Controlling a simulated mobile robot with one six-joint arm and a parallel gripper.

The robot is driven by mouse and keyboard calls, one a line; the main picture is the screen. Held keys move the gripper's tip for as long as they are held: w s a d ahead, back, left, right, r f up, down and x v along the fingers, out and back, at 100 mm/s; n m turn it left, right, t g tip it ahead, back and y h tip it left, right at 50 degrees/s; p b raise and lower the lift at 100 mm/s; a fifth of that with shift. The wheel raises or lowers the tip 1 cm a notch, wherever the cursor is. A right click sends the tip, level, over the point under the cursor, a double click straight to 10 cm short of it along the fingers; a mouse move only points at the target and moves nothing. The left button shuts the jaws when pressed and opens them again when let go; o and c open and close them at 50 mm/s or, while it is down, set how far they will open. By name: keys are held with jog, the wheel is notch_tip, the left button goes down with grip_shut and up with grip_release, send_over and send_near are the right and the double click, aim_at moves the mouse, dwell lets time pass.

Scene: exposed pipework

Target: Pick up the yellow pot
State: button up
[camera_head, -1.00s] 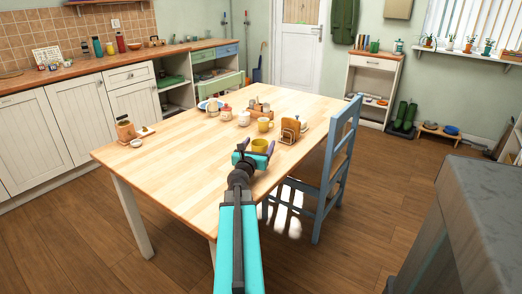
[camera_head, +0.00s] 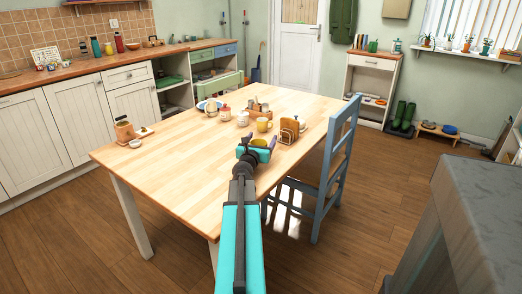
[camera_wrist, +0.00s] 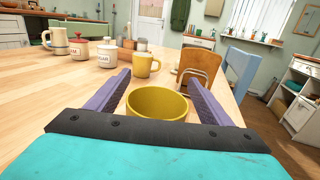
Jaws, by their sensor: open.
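The yellow pot (camera_wrist: 157,104) stands on the wooden table between the two purple fingers of my gripper (camera_wrist: 158,92) in the wrist view. Its round open rim faces up, and its lower near side is hidden by my gripper's dark bar. The fingers are spread apart, with a gap visible to each side of the pot. In the head view only the top of the yellow pot (camera_head: 259,143) shows, with my gripper (camera_head: 259,146) around it, near the table's right edge.
A yellow mug (camera_wrist: 145,65), a wooden holder (camera_wrist: 198,68) and several canisters stand beyond the pot on the table (camera_head: 185,160). A blue chair (camera_head: 335,165) is against the table's right side. The table's left part is mostly clear.

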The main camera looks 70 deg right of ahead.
jog(key=shift+c, duration=0.5)
jog(key=c, duration=1)
jog(key=shift+r, duration=0.15)
jog(key=shift+c, duration=0.2)
notch_tip(320, 180, up, 10)
jog(key=p, duration=0.4)
